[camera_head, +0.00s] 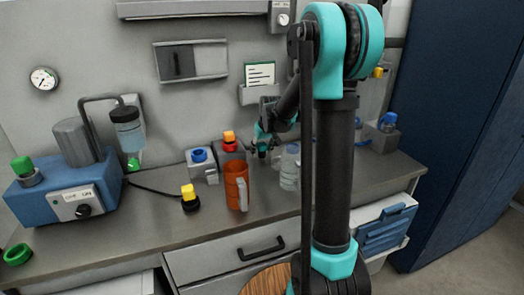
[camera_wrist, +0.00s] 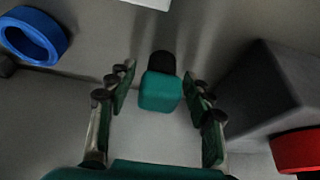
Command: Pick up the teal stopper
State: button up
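The teal stopper (camera_wrist: 160,92) shows in the middle of the wrist view, a teal block with a dark rounded end at its far side. My gripper (camera_wrist: 161,84) is open, with one finger on each side of the stopper and a visible gap on both sides. In the head view my gripper (camera_head: 262,146) is low over the back of the counter, right of the grey block with the red part. I cannot make out the stopper clearly from the gripper there.
A grey block (camera_wrist: 265,90) and red ring (camera_wrist: 300,150) stand close on the right in the wrist view; a blue ring (camera_wrist: 34,36) is at upper left. On the counter are an orange jug (camera_head: 236,188), a clear bottle (camera_head: 289,168) and a yellow-topped stopper (camera_head: 189,196).

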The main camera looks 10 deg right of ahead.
aim_at(262, 144)
jog(key=c, duration=0.9)
jog(key=shift+c, duration=0.2)
jog(key=shift+r, duration=0.15)
jog(key=shift+r, duration=0.25)
jog(key=r, duration=0.6)
jog(key=shift+s+a+r, duration=0.1)
jog(key=shift+s+r, duration=0.1)
jog(key=shift+r, duration=0.05)
jog(key=s+a, duration=0.3)
jog(key=s, duration=0.5)
jog(key=s+a, duration=0.3)
jog(key=s, duration=0.5)
jog(key=shift+s+f, duration=0.15)
jog(key=shift+s, duration=0.1)
